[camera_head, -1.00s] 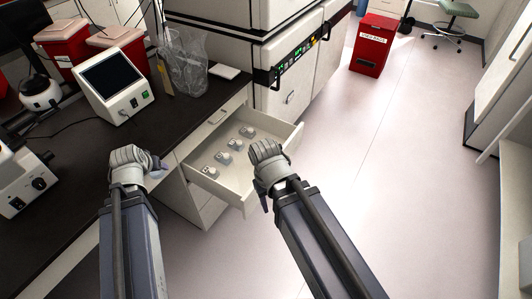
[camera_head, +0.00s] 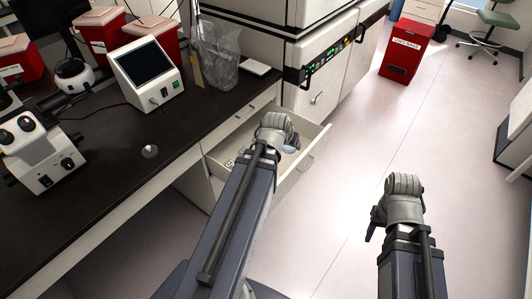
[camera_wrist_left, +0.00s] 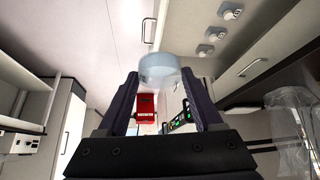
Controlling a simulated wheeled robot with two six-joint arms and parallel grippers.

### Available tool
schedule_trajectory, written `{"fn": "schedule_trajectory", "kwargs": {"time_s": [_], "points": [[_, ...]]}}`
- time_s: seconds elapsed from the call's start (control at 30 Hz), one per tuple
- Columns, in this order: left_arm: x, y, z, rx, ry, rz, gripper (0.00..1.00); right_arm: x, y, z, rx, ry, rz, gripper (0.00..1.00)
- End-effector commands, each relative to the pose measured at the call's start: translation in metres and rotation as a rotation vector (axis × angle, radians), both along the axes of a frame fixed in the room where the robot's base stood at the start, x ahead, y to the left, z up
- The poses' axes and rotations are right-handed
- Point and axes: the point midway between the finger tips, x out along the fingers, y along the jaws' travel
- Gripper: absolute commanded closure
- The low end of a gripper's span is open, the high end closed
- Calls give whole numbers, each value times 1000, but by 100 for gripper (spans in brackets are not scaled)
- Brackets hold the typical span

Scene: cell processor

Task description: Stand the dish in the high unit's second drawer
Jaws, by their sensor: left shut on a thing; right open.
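The dish (camera_wrist_left: 158,70) is a clear, shallow round piece with a bluish tint, held between the fingertips of my left gripper (camera_wrist_left: 163,80). In the head view, my left gripper (camera_head: 291,146) hangs over the open drawer (camera_head: 309,157), and the dish is mostly hidden by the hand. My right gripper (camera_head: 376,226) is open and empty over the floor, right of the drawer.
A black bench top (camera_head: 110,180) lies left of the drawer, with a microscope (camera_head: 40,145), a screen device (camera_head: 147,75) and a clear bag (camera_head: 217,55). A white cabinet (camera_head: 335,65) stands behind the drawer. A red bin (camera_head: 405,50) is farther back.

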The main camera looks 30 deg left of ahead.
Motion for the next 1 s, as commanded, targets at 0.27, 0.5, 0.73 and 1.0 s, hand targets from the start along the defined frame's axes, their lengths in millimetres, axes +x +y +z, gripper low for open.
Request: {"fn": "schedule_trajectory", "kwargs": {"time_s": [0.27,0.5,0.73,1.0], "points": [[45,35,-98,0,0,52,100,0,0,-98,0,0,0,50],[80,67,-171,0,0,100,100,0,0,-171,0,0,0,50],[109,95,-229,1,0,140,100,0,0,-229,0,0,0,50],[124,114,-261,0,0,166,100,0,0,-261,0,0,0,50]]}}
